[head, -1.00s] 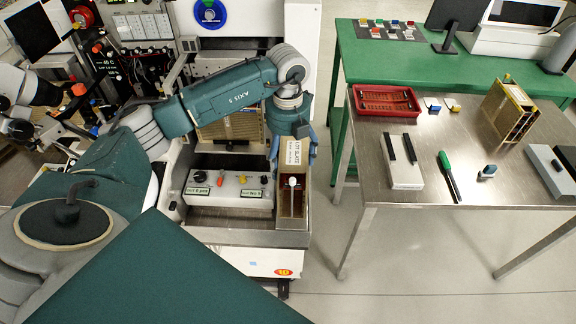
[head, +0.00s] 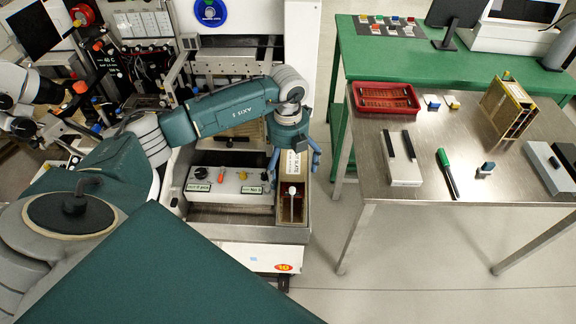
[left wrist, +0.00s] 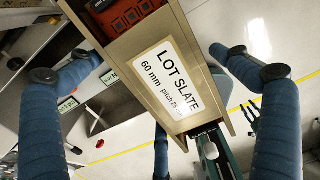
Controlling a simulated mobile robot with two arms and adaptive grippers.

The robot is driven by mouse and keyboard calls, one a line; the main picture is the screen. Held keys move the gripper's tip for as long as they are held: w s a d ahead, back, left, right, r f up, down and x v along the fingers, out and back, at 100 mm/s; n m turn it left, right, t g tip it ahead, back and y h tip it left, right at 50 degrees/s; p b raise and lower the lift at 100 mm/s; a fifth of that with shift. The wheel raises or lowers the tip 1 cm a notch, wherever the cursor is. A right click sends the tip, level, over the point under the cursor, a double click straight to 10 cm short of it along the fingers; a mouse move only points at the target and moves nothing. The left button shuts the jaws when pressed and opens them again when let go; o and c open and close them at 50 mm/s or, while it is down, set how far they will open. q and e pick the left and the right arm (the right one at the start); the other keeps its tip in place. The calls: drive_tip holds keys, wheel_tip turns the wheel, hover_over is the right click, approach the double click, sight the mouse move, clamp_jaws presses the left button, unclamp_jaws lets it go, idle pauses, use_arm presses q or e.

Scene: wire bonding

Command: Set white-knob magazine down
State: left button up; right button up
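The white-knob magazine (head: 285,207) stands upright in the steel bay at the machine's front, right of the control box. Its white knob (head: 291,190) shows on the near side. Its "LOT SLATE" label (left wrist: 170,82) faces up in the left wrist view. My left gripper (head: 293,168) is above the magazine's far part, with its blue fingers spread on either side. In the left wrist view gaps show between the fingers and the magazine's walls, so it is open. The magazine's underside is hidden.
The white control box (head: 229,187) with several knobs is close on the left. The bay's steel front edge (head: 240,235) lies before it. To the right, across open floor, a steel table (head: 400,125) holds a red tray (head: 386,110), another magazine (head: 508,105) and tools.

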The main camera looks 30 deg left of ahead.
use_arm(q)
drive_tip(key=shift+r, duration=0.4)
wheel_tip(320, 180, up, 10)
drive_tip(key=b, duration=0.3)
drive_tip(key=shift+r+b, duration=0.2)
drive_tip(key=shift+b, duration=0.15)
drive_tip(key=shift+r, duration=0.5)
